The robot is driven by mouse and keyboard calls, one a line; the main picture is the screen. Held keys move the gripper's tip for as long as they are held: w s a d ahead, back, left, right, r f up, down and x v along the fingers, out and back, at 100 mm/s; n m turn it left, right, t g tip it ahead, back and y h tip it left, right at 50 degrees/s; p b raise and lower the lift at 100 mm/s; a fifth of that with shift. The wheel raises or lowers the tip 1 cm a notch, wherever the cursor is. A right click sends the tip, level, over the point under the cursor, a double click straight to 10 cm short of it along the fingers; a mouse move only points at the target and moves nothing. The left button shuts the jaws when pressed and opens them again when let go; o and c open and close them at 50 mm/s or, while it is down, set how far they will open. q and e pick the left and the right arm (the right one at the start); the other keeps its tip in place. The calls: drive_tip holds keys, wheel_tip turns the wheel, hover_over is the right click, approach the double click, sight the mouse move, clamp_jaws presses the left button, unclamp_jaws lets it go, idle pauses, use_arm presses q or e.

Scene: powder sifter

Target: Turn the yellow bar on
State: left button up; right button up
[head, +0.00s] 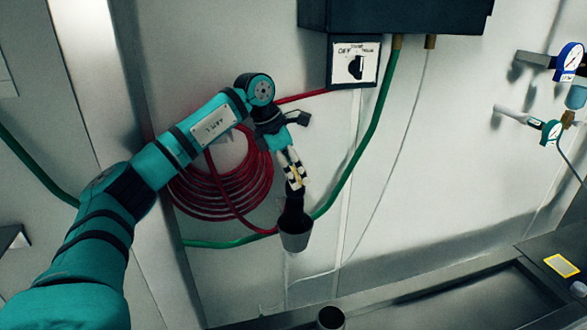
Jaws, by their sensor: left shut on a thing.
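My left gripper (294,192) hangs from the teal arm in front of the pale wall, pointing down. It is shut on a grey cup (295,238), with a dark part between the fingers and the cup. A flat yellow-edged rectangle (562,265) lies at the lower right, well away from my left gripper. I cannot tell whether it is the yellow bar, and no other clear yellow bar shows. My right gripper is not in view.
A switch box with a black knob (356,67) sits under a dark cabinet (395,14). A coiled red hose (222,196) and a green hose (362,140) run along the wall. Gauges (569,59) are at right. A small cup (331,318) stands at the bottom edge.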

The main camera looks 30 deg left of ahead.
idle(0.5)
use_arm(q)
drive_tip(key=o, duration=1.2)
drive_tip(key=v, duration=1.2)
drive_tip(key=shift+d, duration=0.1)
